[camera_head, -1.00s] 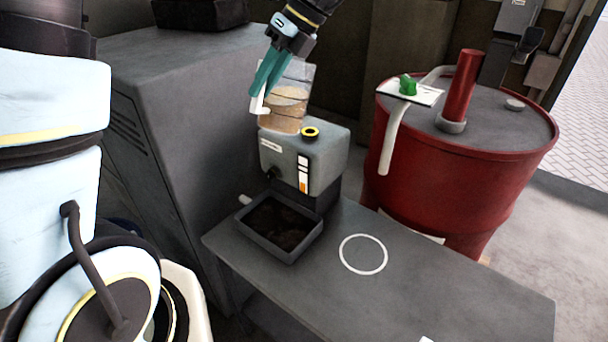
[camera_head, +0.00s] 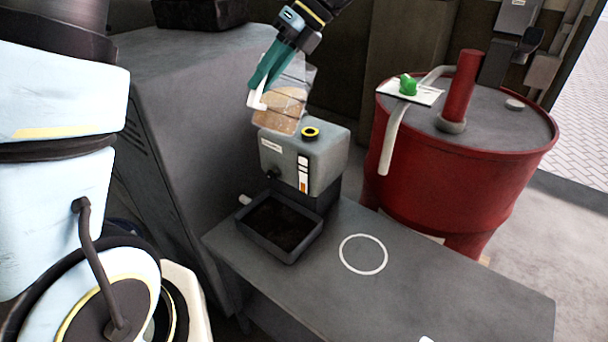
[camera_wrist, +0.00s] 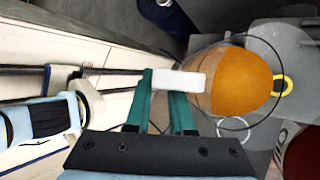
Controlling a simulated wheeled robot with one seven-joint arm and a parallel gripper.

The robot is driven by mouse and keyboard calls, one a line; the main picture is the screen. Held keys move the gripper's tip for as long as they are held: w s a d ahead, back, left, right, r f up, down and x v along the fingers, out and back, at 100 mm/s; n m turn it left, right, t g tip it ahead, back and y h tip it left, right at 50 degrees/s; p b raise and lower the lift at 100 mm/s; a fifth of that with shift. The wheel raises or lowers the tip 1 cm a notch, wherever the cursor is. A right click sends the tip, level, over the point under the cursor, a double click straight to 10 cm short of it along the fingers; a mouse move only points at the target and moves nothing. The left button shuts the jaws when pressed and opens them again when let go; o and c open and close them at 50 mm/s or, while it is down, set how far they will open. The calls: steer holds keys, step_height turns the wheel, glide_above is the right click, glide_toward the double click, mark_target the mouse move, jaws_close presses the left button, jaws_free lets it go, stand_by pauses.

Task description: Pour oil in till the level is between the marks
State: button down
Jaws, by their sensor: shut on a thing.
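My gripper (camera_head: 268,76) has teal fingers and is shut on the white handle (camera_head: 256,99) of a clear jug (camera_head: 285,106) with amber oil in it. The jug is tilted and held above and behind the grey oil box (camera_head: 312,162). In the wrist view the white handle (camera_wrist: 180,84) sits between the fingers (camera_wrist: 160,100) and the orange oil (camera_wrist: 240,82) fills the jug's far part. The box has a yellow-ringed black filler opening (camera_head: 310,133), also partly visible in the wrist view (camera_wrist: 285,86), and a level gauge (camera_head: 303,174) with orange low down. No oil stream is visible.
A black drip tray (camera_head: 258,246) stands before the box on the grey bench (camera_head: 420,288). A white circle (camera_head: 363,254) marks clear bench. A red drum (camera_head: 450,170) with a pump pipe stands right; a grey cabinet (camera_head: 185,110) stands left.

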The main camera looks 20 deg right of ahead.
steer(key=shift+d, duration=0.15)
steer(key=shift+r, duration=0.1)
steer(key=shift+y, duration=0.3)
steer(key=shift+w+d+g+y, duration=0.2)
steer(key=shift+g+y, duration=0.1)
steer(key=shift+y, duration=0.1)
steer(key=shift+s+r, duration=0.1)
steer(key=shift+r, duration=0.05)
steer(key=shift+d+r+m+y, duration=0.2)
steer(key=shift+m+y, duration=0.1)
steer(key=shift+y, duration=0.2)
steer(key=shift+w+d+f, duration=0.1)
steer(key=shift+w, duration=0.1)
steer(key=shift+w+d+g+y, duration=0.15)
steer(key=shift+d+g+y, duration=0.1)
steer(key=shift+g+y, duration=0.2)
